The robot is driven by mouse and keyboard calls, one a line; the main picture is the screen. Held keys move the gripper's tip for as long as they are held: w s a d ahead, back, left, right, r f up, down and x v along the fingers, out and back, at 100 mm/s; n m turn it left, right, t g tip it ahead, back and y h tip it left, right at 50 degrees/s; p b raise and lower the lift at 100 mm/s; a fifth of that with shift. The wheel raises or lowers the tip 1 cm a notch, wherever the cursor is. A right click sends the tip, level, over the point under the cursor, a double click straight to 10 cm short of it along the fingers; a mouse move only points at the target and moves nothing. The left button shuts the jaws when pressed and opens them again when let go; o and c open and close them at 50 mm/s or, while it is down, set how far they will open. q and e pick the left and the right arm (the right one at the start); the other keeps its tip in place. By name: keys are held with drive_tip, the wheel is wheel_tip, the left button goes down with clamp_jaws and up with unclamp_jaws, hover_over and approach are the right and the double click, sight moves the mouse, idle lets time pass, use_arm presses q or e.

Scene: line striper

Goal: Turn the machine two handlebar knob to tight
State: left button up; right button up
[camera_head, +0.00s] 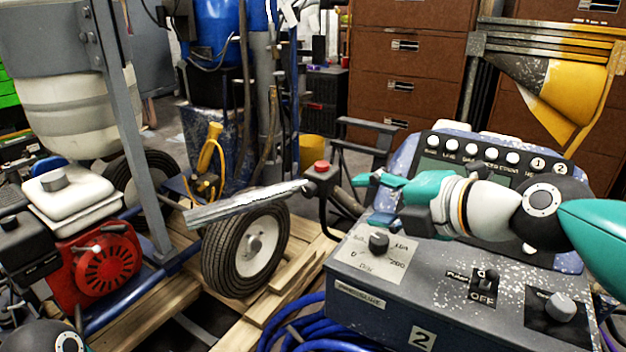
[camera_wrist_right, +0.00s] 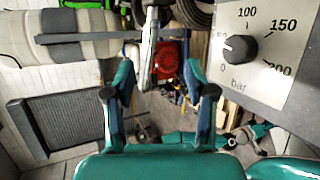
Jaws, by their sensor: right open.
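The box labelled 2 (camera_head: 440,300) stands at the lower right in the head view. A grey handlebar (camera_head: 250,205) reaches left from a black fitting with a red button (camera_head: 321,168). I cannot make out a separate handlebar knob for certain. My right gripper (camera_head: 368,181) is open and empty, above the box's back left part and right of the red button. In the right wrist view its spread fingers (camera_wrist_right: 158,88) have a pale bar (camera_wrist_right: 148,48) beyond and between them. A distant teal arm, probably my left, shows there; its finger state is unclear.
A black pressure knob (camera_head: 378,242) is on the box's dial plate, also in the wrist view (camera_wrist_right: 240,48). An OFF switch (camera_head: 485,282) and a grey knob (camera_head: 560,307) are to its right. A wheel (camera_head: 247,249) and red engine (camera_head: 98,262) stand left.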

sight(308, 196)
use_arm(q)
drive_tip(key=shift+w+r+p, duration=0.3)
drive_tip(key=shift+r+p, duration=0.05)
drive_tip(key=shift+r, duration=0.05)
use_arm(e)
drive_tip(key=x, duration=1.7)
drive_tip(key=shift+w+d, duration=0.2)
drive_tip(key=shift+d, duration=0.05)
drive_tip(key=shift+c, duration=0.3)
clamp_jaws()
drive_tip(key=shift+f+b, duration=0.2)
drive_tip(key=shift+b, duration=0.15)
drive_tip(key=f+t+y+b, duration=0.1)
drive_tip(key=b, duration=1.1)
drive_tip(key=shift+m+t, duration=0.3)
use_arm(q)
wheel_tip(308, 196, down, 14)
drive_tip(key=b, duration=0.1)
use_arm(e)
drive_tip(key=shift+r+y, duration=0.3)
